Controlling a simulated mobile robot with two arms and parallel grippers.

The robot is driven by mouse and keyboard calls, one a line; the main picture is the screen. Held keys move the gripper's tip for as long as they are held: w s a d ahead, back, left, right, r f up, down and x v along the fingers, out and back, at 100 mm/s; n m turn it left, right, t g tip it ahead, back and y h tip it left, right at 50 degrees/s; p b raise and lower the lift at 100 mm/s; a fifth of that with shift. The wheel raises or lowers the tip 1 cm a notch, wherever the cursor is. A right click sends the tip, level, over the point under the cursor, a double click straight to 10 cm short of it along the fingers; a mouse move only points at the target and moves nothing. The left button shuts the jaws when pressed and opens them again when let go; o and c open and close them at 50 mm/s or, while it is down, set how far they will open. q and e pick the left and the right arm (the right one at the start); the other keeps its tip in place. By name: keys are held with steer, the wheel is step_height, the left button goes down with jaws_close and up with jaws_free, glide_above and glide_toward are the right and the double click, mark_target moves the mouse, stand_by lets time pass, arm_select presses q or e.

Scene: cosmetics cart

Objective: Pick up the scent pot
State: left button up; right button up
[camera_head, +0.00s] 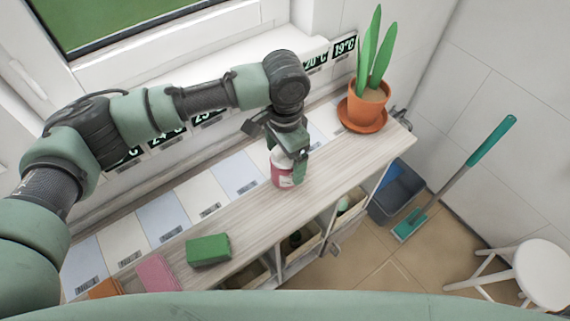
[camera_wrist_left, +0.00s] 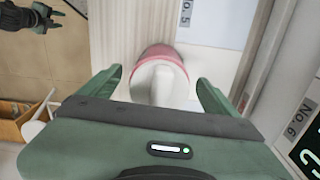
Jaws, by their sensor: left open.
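The scent pot is a small jar with a pink-red body and a white top (camera_head: 281,174), standing on the wooden cart top. In the left wrist view the pot (camera_wrist_left: 160,78) lies between the two green fingers, its white top facing the camera. My left gripper (camera_head: 288,158) is open and reaches down over the pot, a finger on either side. Gaps show beside the pot, so the fingers do not look closed on it. Part of the pot is hidden by the gripper in the head view. My right gripper (camera_wrist_left: 42,18) shows small at the wrist view's top left corner.
A potted plant (camera_head: 366,103) stands at the right end of the top. A green block (camera_head: 208,250) and pink block (camera_head: 157,273) lie toward the left front. Numbered pale panels (camera_head: 234,174) line the back. Open bins (camera_head: 345,210) sit below the front edge.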

arm_select(q)
steer(key=shift+c, duration=0.3)
steer(key=c, duration=0.6)
steer(key=shift+r, duration=0.1)
jaws_close()
arm_select(e)
steer(key=shift+w+a, duration=0.2)
steer(key=shift+a, duration=0.3)
steer(key=shift+d, duration=0.1)
